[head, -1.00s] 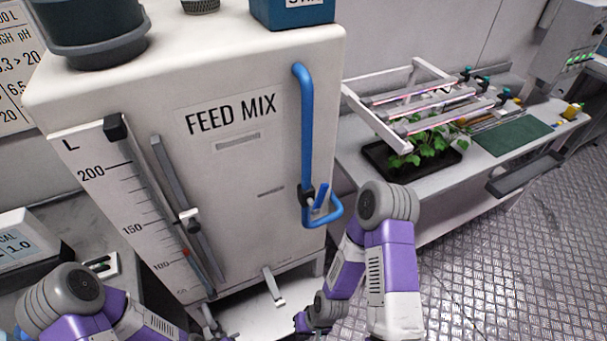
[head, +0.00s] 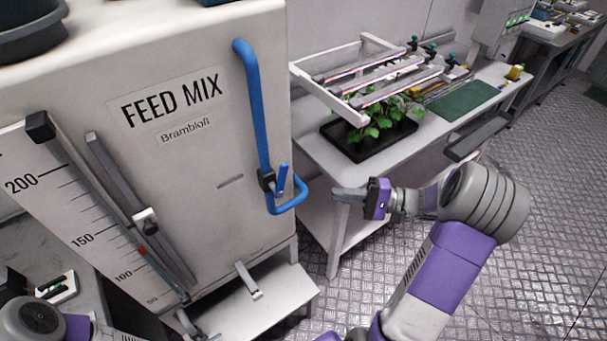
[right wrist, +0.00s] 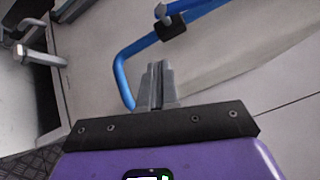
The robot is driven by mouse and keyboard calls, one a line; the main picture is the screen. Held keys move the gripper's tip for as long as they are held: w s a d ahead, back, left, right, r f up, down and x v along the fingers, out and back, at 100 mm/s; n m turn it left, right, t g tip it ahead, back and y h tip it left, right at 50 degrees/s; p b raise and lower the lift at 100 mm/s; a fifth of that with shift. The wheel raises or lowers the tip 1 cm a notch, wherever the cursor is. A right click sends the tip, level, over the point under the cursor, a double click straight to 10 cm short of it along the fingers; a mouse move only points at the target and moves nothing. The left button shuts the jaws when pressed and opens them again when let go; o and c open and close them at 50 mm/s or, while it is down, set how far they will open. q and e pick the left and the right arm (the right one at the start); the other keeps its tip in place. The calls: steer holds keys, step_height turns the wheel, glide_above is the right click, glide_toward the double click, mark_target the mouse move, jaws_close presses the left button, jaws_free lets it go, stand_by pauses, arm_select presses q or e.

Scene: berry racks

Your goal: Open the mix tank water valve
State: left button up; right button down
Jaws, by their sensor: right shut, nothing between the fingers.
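The feed mix tank (head: 215,140) is a white cabinet at the left of the head view. A blue water pipe (head: 254,110) runs down its front right side and bends at the bottom. A black valve body (head: 266,181) sits low on the pipe, with a short blue lever (head: 284,178) pointing upward. My right gripper (head: 336,194) is right of the valve, shut, empty and apart from it. In the right wrist view its shut fingers (right wrist: 156,82) point toward the pipe (right wrist: 128,58) and the valve body (right wrist: 171,27). My left gripper cannot be made out.
A white bench (head: 317,151) with a plant tray (head: 342,150) under a light rack (head: 362,47) stands behind my right gripper. A level scale (head: 85,220) and grey slider rail (head: 115,185) are on the tank front. Open metal floor lies at right.

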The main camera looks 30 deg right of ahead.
step_height(320, 180, up, 4)
steer(key=s+d+t, duration=0.1)
steer(key=d+t, duration=0.1)
steer(key=d, duration=0.1)
steer(key=n, duration=0.1)
glide_toward(288, 171)
steer(key=w+a, duration=0.3)
steer(key=w, duration=0.3)
steer(key=shift+s+a+y+b, duration=0.2)
steer(key=shift+a+y+b, duration=0.1)
steer(key=shift+a+b, duration=0.2)
steer(key=shift+s+a+r+n+g+h+b, duration=0.1)
steer(key=shift+a+r+n+g+h+b, duration=0.1)
steer(key=shift+a+r+n+g+h, duration=0.35)
steer(key=shift+a+r+n+g+h+b, duration=0.25)
steer(key=shift+a+n+g, duration=0.1)
steer(key=shift+n, duration=0.4)
